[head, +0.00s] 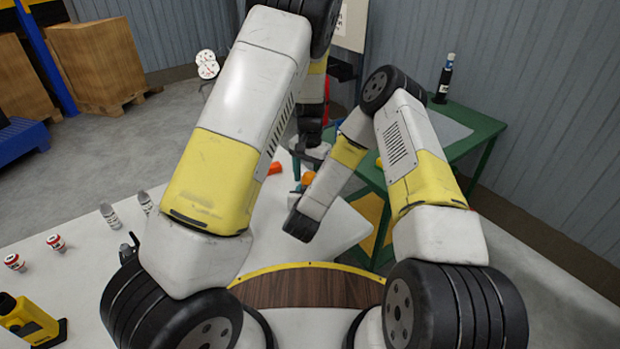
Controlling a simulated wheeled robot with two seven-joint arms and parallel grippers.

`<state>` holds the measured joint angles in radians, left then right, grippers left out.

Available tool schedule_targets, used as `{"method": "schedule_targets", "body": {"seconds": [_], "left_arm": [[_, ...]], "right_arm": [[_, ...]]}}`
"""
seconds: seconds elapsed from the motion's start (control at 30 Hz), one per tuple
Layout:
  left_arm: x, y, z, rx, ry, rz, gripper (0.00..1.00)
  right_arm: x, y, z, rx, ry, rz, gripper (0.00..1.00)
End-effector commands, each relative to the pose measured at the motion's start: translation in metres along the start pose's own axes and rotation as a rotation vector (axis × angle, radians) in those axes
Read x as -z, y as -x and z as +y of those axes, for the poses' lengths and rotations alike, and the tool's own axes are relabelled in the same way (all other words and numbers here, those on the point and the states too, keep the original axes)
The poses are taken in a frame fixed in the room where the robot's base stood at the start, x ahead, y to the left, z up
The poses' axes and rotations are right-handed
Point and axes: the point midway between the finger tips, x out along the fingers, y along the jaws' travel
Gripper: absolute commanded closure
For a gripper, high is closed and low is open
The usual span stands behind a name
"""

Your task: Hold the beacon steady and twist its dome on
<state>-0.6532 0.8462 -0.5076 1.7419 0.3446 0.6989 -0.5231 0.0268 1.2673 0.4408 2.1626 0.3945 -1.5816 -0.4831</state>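My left arm rises on the left and bends down to its dark wrist; its gripper (303,170) is over the far part of the white table, small and partly hidden. An orange rounded piece (308,179) shows just at this gripper; it may be the beacon's dome, but I cannot tell whether the fingers hold it. A second orange-red piece (275,168) lies on the table to its left. I cannot tell which piece is the beacon's body. My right arm bends down toward the same area, its forearm ending in a black joint; its gripper is not visible.
The white table (75,215) carries red-and-white cans (56,243), grey-white bottles (110,216) and a yellow-black device (28,320) at left. A green bench (483,130) with a dark bottle (445,78) stands at right.

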Motion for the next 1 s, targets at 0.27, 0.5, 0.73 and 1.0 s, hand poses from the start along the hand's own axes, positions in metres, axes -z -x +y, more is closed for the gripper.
{"method": "schedule_targets", "body": {"seconds": [0.27,0.5,0.73,1.0], "left_arm": [[0.0001,0.0003,0.0001,0.000,0.000,0.000,0.49],[0.0001,0.0005,0.0001,0.000,0.000,0.000,0.94],[0.0003,0.0007,0.0000,0.000,0.027,0.001,0.94],[0.0005,0.0011,-0.0002,0.000,0.171,0.002,0.94]], "right_arm": [[0.0006,0.0000,-0.0003,0.000,-0.001,0.001,1.00],[0.0006,0.0000,-0.0002,0.000,0.000,0.001,1.00],[0.0005,0.0000,-0.0002,0.000,0.000,0.001,1.00],[0.0003,0.0000,-0.0001,0.000,0.000,0.001,1.00]]}}
